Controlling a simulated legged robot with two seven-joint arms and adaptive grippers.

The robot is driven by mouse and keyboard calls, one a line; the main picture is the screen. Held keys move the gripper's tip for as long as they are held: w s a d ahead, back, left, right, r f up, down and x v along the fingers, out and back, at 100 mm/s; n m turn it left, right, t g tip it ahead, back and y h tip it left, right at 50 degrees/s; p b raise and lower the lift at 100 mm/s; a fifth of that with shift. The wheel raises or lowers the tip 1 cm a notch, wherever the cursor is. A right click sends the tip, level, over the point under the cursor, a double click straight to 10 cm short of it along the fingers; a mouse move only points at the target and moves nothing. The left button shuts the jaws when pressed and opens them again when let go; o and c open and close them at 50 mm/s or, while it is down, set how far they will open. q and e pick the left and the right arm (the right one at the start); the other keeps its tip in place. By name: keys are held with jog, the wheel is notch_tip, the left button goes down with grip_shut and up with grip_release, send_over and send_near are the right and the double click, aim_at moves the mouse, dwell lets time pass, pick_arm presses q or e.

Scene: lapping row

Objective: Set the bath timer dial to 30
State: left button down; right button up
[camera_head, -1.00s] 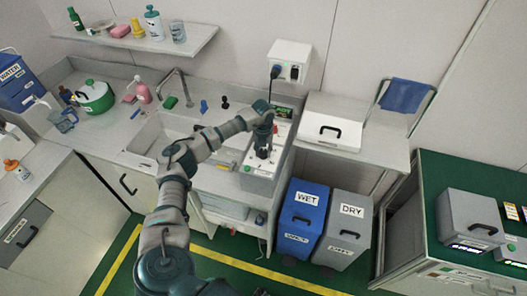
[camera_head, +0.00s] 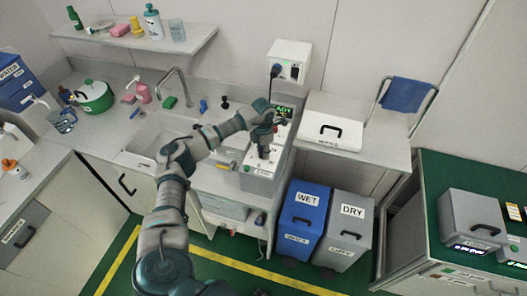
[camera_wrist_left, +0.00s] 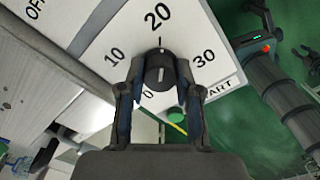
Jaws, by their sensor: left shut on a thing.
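A pale mark on the knob's upper side appears to face the 20. My left gripper (camera_wrist_left: 158,94) is shut on the knob, one finger on each side; it also shows in the head view (camera_head: 263,153), pointing down at the box top, where it hides the dial. A green button (camera_wrist_left: 178,118) is partly visible beside my right-hand finger. A small dark claw shape at the wrist view's right edge may be my right gripper; its state is unclear.
A lit green display (camera_head: 284,111) stands behind the dial on the bath unit. The sink (camera_head: 160,136) lies left of it, and a white lidded box (camera_head: 331,134) right. Blue WET (camera_head: 303,220) and grey DRY (camera_head: 343,232) bins stand below on the floor.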

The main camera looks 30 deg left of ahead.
pick_arm(q)
jog(key=m, duration=0.3)
jog(key=shift+w+a+r+m, duration=0.1)
jog(key=shift+w+r+m, duration=0.1)
jog(key=shift+m, duration=0.1)
jog(key=m+b, duration=0.1)
jog(key=m, duration=0.2)
jog(key=shift+m, duration=0.3)
jog(key=m, duration=0.3)
jog(key=shift+m+b, duration=0.3)
jog(key=shift+b, duration=0.05)
jog(key=shift+m+b, duration=0.3)
jog(key=shift+m, duration=1.5)
jog(key=c, duration=0.8)
grip_release()
jog(key=shift+f, duration=0.15)
